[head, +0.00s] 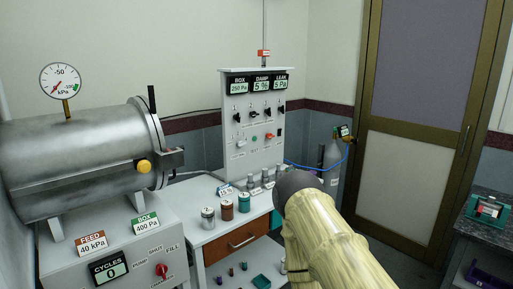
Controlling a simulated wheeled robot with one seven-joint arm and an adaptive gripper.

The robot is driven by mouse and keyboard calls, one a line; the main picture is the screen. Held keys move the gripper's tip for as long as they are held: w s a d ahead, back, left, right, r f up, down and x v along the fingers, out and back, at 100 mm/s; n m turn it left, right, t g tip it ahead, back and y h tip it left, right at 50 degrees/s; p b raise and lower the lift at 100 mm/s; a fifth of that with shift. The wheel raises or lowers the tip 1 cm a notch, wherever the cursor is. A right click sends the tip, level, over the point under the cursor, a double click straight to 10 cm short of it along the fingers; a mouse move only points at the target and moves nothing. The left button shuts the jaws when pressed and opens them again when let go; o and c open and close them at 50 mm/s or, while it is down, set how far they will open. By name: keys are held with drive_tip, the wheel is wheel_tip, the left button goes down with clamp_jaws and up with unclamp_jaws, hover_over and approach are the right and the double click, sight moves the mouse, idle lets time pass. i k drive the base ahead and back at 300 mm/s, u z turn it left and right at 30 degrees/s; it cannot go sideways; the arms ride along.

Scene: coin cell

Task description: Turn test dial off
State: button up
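An upright grey control panel (253,155) stands at the back of the white bench, in the middle of the head view. A red knob (162,270) sits on the light grey box at lower left, among the words PUMP, SHUT and FILL. My arm reaches in from the bottom right, in front of the panel's lower right. My gripper is not visible.
A metal cylinder chamber (80,160) with a gauge fills the left. Several small jars (244,202) stand on the white bench (208,240), before the panel. A gas bottle (332,160) with a blue hose stands right of the panel. A dark bench (480,238) is at far right.

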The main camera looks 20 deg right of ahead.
sight(239, 143)
drive_tip(key=z, duration=1)
drive_tip(key=i, duration=0.75)
drive_tip(key=u, duration=0.25)
